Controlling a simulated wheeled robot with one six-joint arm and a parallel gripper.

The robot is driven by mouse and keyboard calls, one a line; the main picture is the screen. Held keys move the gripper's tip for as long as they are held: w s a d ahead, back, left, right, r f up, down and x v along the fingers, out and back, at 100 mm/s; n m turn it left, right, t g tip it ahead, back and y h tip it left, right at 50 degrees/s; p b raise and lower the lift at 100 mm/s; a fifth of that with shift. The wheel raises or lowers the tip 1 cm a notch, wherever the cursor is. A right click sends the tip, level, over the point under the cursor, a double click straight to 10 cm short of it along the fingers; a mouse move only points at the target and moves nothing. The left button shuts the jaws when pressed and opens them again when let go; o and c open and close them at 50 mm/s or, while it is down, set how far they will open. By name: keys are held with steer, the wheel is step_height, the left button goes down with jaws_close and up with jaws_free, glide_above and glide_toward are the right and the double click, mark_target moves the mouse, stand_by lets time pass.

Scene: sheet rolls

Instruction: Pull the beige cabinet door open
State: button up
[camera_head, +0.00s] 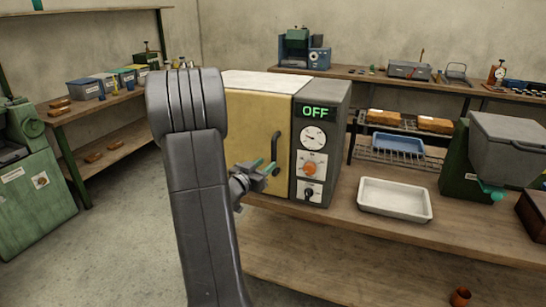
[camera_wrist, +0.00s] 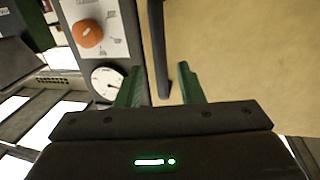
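The beige cabinet door (camera_head: 258,125) is on the front of a box-shaped cabinet on the bench and looks shut. Its dark vertical bar handle (camera_head: 275,150) is near the door's right edge. The handle (camera_wrist: 158,50) also shows in the wrist view, against the beige door (camera_wrist: 240,50). My gripper (camera_head: 266,168) is in front of the door at the handle's lower part. In the wrist view my gripper (camera_wrist: 161,88) has its green fingers apart, with the handle's end between them and a gap on each side. My arm hides the door's left part.
A control panel (camera_head: 318,150) with a green OFF display, a gauge, an orange knob and a switch adjoins the door's right side. A white tray (camera_head: 394,211) lies on the bench to the right. Shelves (camera_head: 108,100) stand at the left. Open floor shows at lower left.

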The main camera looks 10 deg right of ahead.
mark_target(274, 174)
steer(key=x, duration=0.6)
steer(key=shift+d, duration=0.1)
steer(key=shift+c, duration=0.4)
jaws_close()
